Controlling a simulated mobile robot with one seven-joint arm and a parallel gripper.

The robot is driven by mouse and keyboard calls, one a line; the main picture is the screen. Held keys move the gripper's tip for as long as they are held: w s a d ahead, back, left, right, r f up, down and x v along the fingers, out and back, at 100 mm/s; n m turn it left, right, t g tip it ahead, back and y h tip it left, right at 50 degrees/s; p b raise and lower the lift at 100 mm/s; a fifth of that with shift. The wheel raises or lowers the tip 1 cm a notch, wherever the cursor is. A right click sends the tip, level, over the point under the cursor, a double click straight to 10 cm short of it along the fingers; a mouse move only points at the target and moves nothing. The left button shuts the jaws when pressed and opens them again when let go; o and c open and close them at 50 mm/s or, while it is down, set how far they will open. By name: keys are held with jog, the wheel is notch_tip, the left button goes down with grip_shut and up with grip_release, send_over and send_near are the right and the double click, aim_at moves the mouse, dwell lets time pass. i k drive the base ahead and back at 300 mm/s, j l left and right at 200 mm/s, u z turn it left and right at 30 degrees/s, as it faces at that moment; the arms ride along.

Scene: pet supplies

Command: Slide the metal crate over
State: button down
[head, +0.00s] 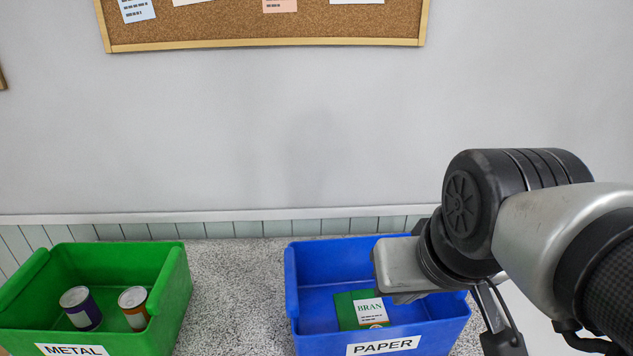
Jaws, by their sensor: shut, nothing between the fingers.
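The metal crate (165,290) is a green open bin with a white METAL label on its front, at the lower left of the head view. Two cans stand in it, a purple one (81,308) and an orange-brown one (134,308). Its lower left front is cut off by the picture edge. My gripper (503,342) is at the lower right, beside the right side of the blue crate and far from the metal crate. It is shut and empty. The ends of its fingers are at or past the bottom edge.
A blue crate (305,318) labelled PAPER stands right of the metal crate, holding a green BRAN box (362,310). My wrist hides its back right corner. Bare speckled countertop (235,290) lies between the crates. A wall with a corkboard (260,28) is behind.

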aim_at(34, 322)
jog(key=k+j+u, duration=0.1)
jog(key=u, duration=0.4)
jog(key=j+u, duration=0.15)
jog(key=u, duration=0.35)
jog(key=k+j+u, duration=0.1)
jog(key=u, duration=0.4)
jog(key=i+j+z, duration=0.15)
jog(key=z, duration=0.15)
jog(key=i+j+z, duration=0.1)
jog(key=j+z, duration=0.15)
jog(key=j, duration=0.15)
jog(key=i+j+z, duration=0.1)
jog(key=j+z, duration=0.2)
